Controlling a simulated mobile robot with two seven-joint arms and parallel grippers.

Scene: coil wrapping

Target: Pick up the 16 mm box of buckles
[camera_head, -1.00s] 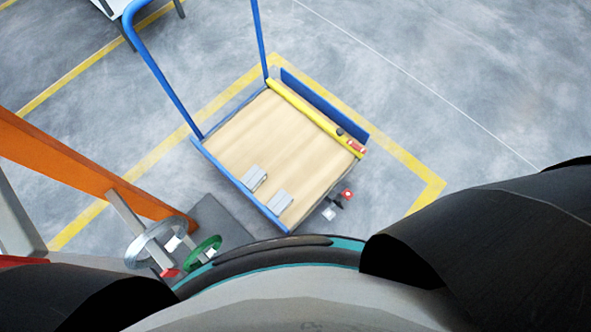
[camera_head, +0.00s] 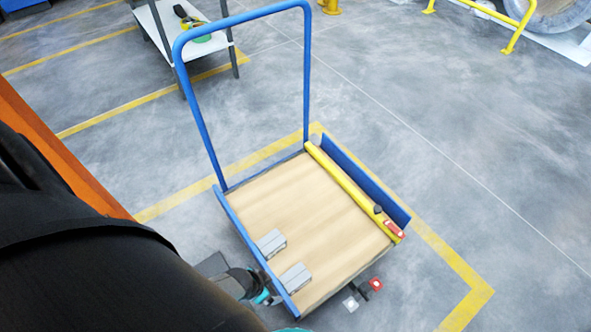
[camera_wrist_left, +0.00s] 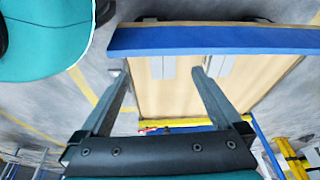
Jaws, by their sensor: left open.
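Two grey boxes lie on the cart's wooden deck near its blue left side rail: one (camera_head: 271,243) farther from me and one (camera_head: 295,278) nearer. No size marking is readable, so I cannot tell which is the 16 mm box of buckles. Both show partly behind the blue rail in the left wrist view, one at left (camera_wrist_left: 163,67) and one at right (camera_wrist_left: 218,65). My left gripper (camera_wrist_left: 160,76) is open and empty, its fingers pointing toward the cart. In the head view its arm comes in low at left, close outside the blue rail. My right gripper is not in view.
The cart deck (camera_head: 320,215) is mostly bare. A yellow bar (camera_head: 345,185) lies along its far right side with a small red item (camera_head: 394,229). A tall blue handle (camera_head: 195,115) rises at the back left. A white shelf table (camera_head: 195,40) stands behind.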

